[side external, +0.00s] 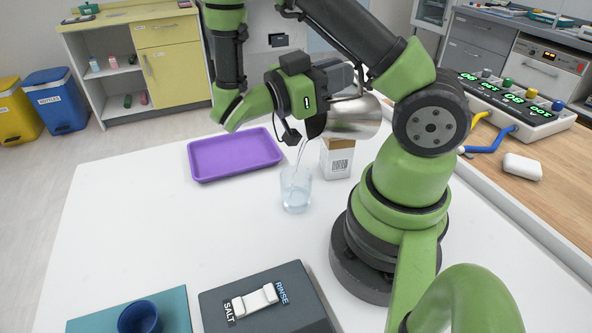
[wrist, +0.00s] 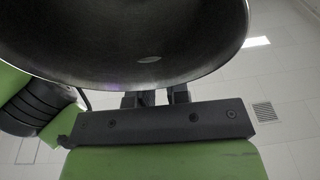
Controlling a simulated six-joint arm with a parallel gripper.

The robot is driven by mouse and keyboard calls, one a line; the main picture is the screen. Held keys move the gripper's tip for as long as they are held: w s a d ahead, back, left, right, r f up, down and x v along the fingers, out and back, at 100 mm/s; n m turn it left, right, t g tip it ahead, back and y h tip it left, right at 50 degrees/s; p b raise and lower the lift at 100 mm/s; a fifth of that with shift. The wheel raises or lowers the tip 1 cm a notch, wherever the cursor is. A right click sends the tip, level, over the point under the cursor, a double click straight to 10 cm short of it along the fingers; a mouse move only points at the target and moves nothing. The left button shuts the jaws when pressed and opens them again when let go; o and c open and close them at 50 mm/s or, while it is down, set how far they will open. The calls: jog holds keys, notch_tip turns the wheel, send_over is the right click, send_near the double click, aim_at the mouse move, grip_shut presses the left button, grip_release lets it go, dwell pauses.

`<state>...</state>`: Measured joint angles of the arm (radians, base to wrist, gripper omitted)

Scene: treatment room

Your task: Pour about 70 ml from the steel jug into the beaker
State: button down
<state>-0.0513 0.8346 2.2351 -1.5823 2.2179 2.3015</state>
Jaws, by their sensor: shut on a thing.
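The steel jug (side external: 352,118) is tilted in the air, with its mouth toward the lower left. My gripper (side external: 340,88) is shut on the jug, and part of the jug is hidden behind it. A thin clear stream falls from the jug into the clear beaker (side external: 296,192), which stands upright on the white table and has some clear liquid in it. The exact level is too small to read. In the wrist view the jug (wrist: 130,45) fills the top, just beyond my gripper's fingers (wrist: 155,98).
A white and brown carton (side external: 338,160) stands close behind the beaker. A purple tray (side external: 235,154) lies at the back left. A grey switch box (side external: 262,305) and a blue cup (side external: 139,317) on a teal mat (side external: 176,309) are at the front. The table's left side is clear.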

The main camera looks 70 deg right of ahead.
aim_at(365, 97)
jog(key=shift+f+b, duration=0.1)
jog(key=shift+b, duration=0.3)
dwell(0.5)
jog(key=shift+s+d+r+y, duration=0.2)
jog(key=shift+s+d+y, duration=0.05)
jog(key=shift+s+d, duration=0.25)
jog(key=shift+s+d+r+y, duration=0.25)
jog(key=shift+s+d, duration=0.1)
jog(key=shift+s, duration=0.2)
jog(key=shift+s+d+r+t+y, duration=0.15)
jog(key=shift+s+d+t+y, duration=0.25)
jog(key=shift+t+y, duration=0.3)
jog(key=shift+s+d+r+t+y, duration=0.1)
jog(key=shift+s+d+t+y, duration=0.3)
jog(key=shift+t+y, duration=0.25)
jog(key=shift+s+d+f+t+y, duration=0.15)
jog(key=shift+f+t+y, duration=0.1)
jog(key=shift+f+t, duration=0.15)
jog(key=shift+f, duration=0.1)
jog(key=shift+s+d+f+t+y, duration=0.2)
jog(key=shift+s+t+y, duration=0.05)
jog(key=shift+y, duration=0.35)
jog(key=shift+s+d+r+t+y, duration=0.2)
jog(key=shift+s+d+t+y, duration=0.15)
jog(key=shift+t, duration=0.15)
jog(key=s+d+f+t+y+p, duration=0.1)
jog(key=s+d+f+t+y, duration=0.3)
jog(key=d+t+y, duration=0.1)
jog(key=shift+d+f+p, duration=0.3)
jog(key=shift+d+p, duration=0.1)
